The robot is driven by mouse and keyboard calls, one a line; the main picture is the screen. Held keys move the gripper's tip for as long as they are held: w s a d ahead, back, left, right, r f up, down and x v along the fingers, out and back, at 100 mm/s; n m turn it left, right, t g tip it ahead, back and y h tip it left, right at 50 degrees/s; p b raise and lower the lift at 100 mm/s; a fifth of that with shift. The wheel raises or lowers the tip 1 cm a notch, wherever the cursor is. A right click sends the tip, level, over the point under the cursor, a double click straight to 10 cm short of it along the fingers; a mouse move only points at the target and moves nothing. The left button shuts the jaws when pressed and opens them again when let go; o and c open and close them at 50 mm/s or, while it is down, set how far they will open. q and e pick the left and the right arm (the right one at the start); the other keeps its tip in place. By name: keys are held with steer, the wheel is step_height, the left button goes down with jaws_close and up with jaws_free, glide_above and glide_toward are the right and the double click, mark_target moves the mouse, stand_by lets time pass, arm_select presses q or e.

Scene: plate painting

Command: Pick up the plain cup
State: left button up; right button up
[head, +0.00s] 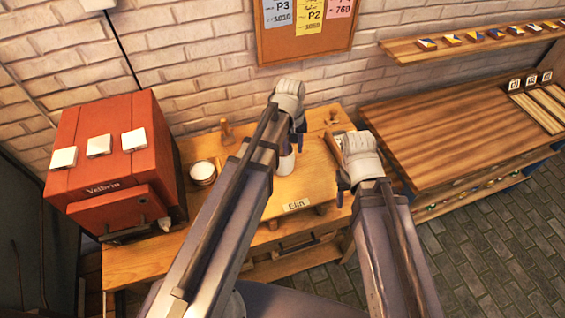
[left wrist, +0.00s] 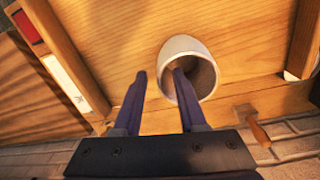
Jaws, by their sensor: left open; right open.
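A plain white cup (head: 285,166) stands on the wooden table, partly hidden behind my left arm in the head view. In the left wrist view the cup (left wrist: 190,45) shows its pale rim and grey-brown inside. My left gripper (head: 299,134) is open close to the cup. In the left wrist view its two fingers (left wrist: 160,72) are apart; the right one overlaps the cup's opening. I cannot tell whether that fingertip is inside the cup or in front of it. My right gripper (head: 343,188) is open and empty near the table's right side.
A red oven-like box (head: 110,165) stands at the table's left. A white round stack (head: 203,173) sits beside it. A wooden stamp-like tool (head: 227,132) stands at the back. A name card (head: 296,205) marks the board's front. A larger wooden bench (head: 450,135) is at right.

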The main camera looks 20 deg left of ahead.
mark_target(293, 156)
arm_select(q)
steer(key=shift+w+d+f+b, duration=0.1)
steer(key=shift+w+f+b, duration=0.05)
steer(key=shift+f+b, duration=2.5)
steer(key=shift+r, duration=0.1)
jaws_close()
